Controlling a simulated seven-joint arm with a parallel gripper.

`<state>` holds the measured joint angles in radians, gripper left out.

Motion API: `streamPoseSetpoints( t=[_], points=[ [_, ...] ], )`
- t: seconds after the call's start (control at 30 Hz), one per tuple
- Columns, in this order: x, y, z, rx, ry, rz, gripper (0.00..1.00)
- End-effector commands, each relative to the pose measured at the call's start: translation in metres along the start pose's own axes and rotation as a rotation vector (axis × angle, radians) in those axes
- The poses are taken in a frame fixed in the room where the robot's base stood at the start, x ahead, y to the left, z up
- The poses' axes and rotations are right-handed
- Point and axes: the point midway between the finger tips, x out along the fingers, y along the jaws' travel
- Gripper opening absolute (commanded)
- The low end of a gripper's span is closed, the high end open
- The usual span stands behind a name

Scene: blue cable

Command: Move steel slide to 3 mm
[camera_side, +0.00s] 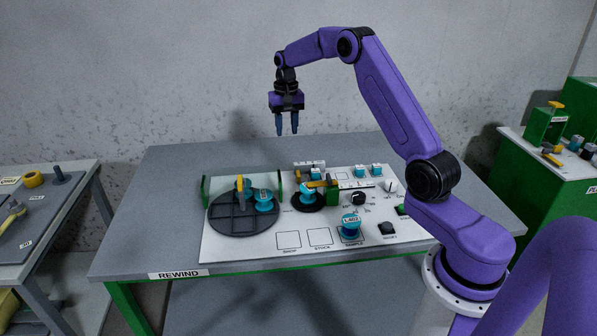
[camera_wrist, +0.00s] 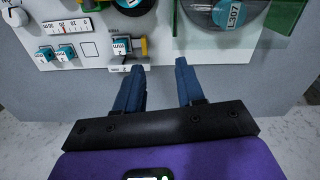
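My gripper (camera_side: 287,129) is high above the back of the table, well clear of the panel. Its two blue fingers are apart with nothing between them; the wrist view shows the same open gripper (camera_wrist: 159,82). A white scale strip (camera_wrist: 68,27) marked 30, 20, 10 lies on the panel at upper left in the wrist view. It is small in the side view (camera_side: 360,187). Near it is a teal block marked mm (camera_wrist: 122,45), with a dark and yellow part beside it. I cannot make out the steel slide for certain, nor its reading.
The white panel (camera_side: 268,250) carries a dark round tray (camera_side: 232,224) with teal-topped spools, a black knob (camera_side: 358,198), and a teal spool labelled L402 (camera_side: 351,226). Green upright plates stand around the tray. The table's back left area is bare.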

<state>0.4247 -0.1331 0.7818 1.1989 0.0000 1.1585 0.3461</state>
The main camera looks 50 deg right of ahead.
Motion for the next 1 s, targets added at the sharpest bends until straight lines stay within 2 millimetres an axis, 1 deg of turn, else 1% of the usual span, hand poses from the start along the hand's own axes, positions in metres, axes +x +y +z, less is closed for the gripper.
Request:
streamPoseSetpoints(
  t=[0.03, 0.1, 0.2, 0.3, 0.37, 0.47, 1.0],
  points=[
    [0.006, 0.013, -0.01, 0.044, -0.002, 0.001, 0.38],
    [0.011, 0.027, -0.02, 0.09, -0.003, 0.001, 0.38],
    [0.015, 0.04, -0.029, 0.131, -0.002, 0.001, 0.38],
    [0.019, 0.046, -0.032, 0.149, -0.004, 0.001, 0.38],
    [0.022, 0.046, -0.032, 0.151, -0.004, 0.002, 0.38],
    [0.033, 0.046, -0.032, 0.15, -0.005, 0.002, 0.38],
    [0.133, 0.046, -0.03, 0.149, -0.007, 0.002, 0.38]
  ],
)
